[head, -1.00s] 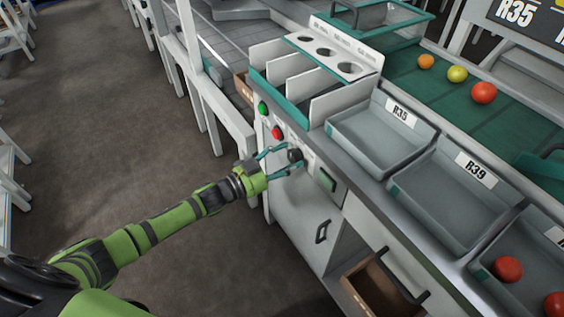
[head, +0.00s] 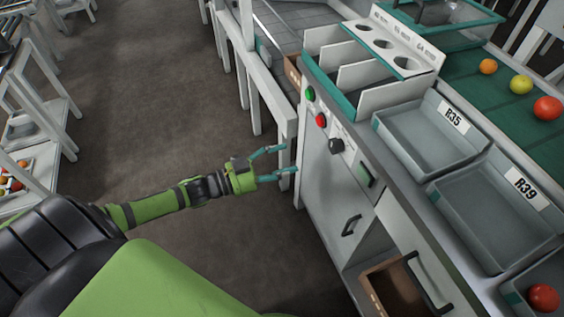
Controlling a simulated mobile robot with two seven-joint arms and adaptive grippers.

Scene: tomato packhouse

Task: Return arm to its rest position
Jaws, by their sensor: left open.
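My left gripper (head: 281,160) is open and empty in the head view. Its arm comes in from the left, and its teal fingers point right toward the front of the grey sorting station (head: 322,185). The fingers are apart from the black knob (head: 336,146) on the station's control panel. A green button (head: 310,94) and a red button (head: 321,120) sit above the knob, and a dark green rocker (head: 365,175) sits below it. My right gripper is not in view.
Grey trays marked R35 (head: 435,142) and R39 (head: 495,225) line the counter. A green belt (head: 480,92) behind carries several tomatoes. An open drawer (head: 392,290) juts out at the lower right. Racks (head: 60,130) stand at the left, with bare floor (head: 170,110) between.

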